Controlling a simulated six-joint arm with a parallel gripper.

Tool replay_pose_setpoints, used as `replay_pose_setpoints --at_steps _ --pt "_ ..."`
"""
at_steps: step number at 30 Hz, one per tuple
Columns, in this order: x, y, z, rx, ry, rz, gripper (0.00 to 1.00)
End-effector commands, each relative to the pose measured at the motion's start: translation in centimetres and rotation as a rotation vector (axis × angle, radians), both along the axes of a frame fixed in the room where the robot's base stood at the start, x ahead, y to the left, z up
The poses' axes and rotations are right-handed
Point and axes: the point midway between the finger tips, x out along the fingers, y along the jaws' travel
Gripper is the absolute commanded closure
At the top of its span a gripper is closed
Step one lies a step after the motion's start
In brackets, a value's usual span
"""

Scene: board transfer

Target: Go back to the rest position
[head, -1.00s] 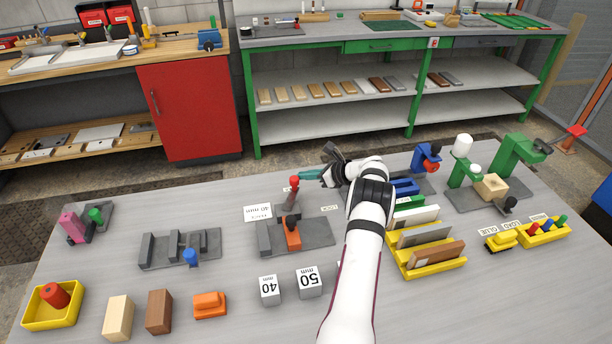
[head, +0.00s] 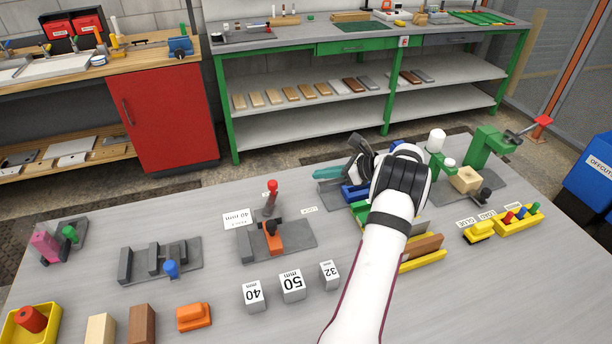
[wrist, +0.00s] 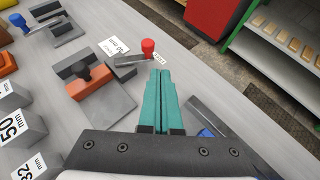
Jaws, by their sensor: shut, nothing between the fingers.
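My gripper (head: 331,172) is over the table, right of the grey fixture (head: 298,236) that has an orange block and a red-topped handle. In the wrist view my gripper's teal fingers (wrist: 161,84) are together with nothing between them. The red-topped handle (wrist: 148,47) shows just beyond the fingertips, and the fixture lies to their left. My arm covers part of the yellow rack (head: 425,261) and the blue part near it (head: 353,192).
Blocks marked 40 (head: 253,296), 50 (head: 292,285) and 32 (head: 329,275) stand left of my arm. A green press (head: 488,147) and a yellow tray of coloured pegs (head: 521,218) are at the right. The table's left rear (head: 165,215) is clear.

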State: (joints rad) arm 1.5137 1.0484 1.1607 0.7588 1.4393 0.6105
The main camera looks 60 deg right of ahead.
Motion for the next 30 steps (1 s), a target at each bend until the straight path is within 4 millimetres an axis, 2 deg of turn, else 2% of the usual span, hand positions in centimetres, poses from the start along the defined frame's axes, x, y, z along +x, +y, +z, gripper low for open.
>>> replay_pose_setpoints --at_steps 7,18,20,23,24,26,27,29,30 --pt "-1.3 0.0 0.7 0.001 0.000 0.000 1.00" --pt "-1.2 0.1 0.7 0.000 0.000 0.001 1.00" --pt "-0.5 0.6 1.0 -0.007 0.007 0.024 1.00" --pt "3.4 4.3 3.1 -0.056 0.050 0.163 1.00" --pt "5.7 7.1 4.4 -0.093 0.078 0.259 1.00" --pt "9.0 12.5 6.3 -0.158 0.123 0.428 1.00" --pt "10.6 16.4 7.5 -0.208 0.151 0.547 1.00" --pt "12.2 22.4 9.1 -0.287 0.188 0.730 1.00" --pt "12.6 26.7 10.1 -0.345 0.209 0.854 1.00"
